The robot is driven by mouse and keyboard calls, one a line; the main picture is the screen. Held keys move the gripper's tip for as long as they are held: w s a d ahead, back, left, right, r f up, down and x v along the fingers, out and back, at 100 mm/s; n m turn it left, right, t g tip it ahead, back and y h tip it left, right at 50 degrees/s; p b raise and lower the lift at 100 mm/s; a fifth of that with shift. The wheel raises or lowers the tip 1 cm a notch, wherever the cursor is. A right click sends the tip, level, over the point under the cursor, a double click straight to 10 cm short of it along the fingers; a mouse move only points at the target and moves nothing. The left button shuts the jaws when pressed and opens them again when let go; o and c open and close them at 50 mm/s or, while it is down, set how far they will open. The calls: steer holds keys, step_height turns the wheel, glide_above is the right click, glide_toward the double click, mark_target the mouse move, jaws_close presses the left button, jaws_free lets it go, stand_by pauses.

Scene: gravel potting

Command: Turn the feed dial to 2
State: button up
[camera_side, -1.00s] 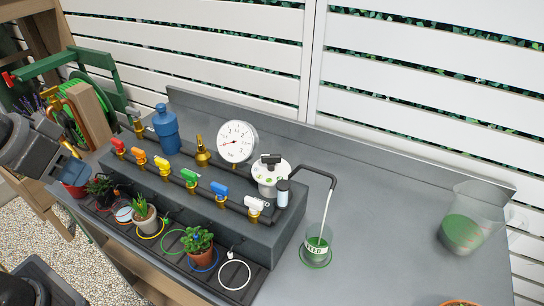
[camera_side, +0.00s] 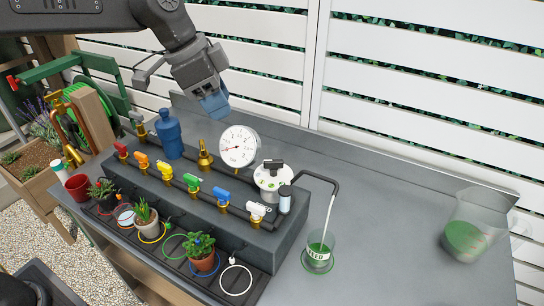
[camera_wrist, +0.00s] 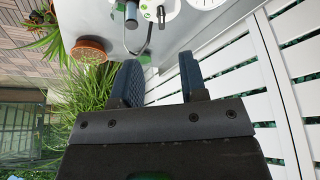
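The feed dial (camera_side: 272,178) is a white round face with green marks and a black knob (camera_side: 273,165) on top, at the right end of the dark pipe bench. In the wrist view the dial (camera_wrist: 172,8) is at the top edge, partly cut off. The setting of its knob is too small to read. My gripper (camera_side: 215,106) hangs in the air above and left of the dial, behind the pressure gauge in the side view. In the wrist view its two blue fingers (camera_wrist: 160,78) stand well apart with nothing between them. It touches nothing.
A pressure gauge (camera_side: 239,146) stands just left of the dial. A blue bottle (camera_side: 168,135) and several coloured valves line the pipes. A dark hose runs to a feed cup (camera_side: 319,250). A clear jug (camera_side: 470,228) of green liquid stands far right. The bench between is clear.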

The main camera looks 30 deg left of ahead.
mark_target(273, 160)
steer(key=shift+m+h, duration=0.3)
steer(key=shift+m, duration=0.6)
steer(key=x, duration=0.5)
steer(key=w+d+x, duration=0.1)
steer(key=x, duration=0.5)
steer(key=d+r+x, duration=0.1)
steer(key=x, duration=0.5)
steer(key=shift+w+a+r, duration=0.1)
steer(key=shift+w+r, duration=0.05)
steer(key=shift+w, duration=0.2)
jaws_close()
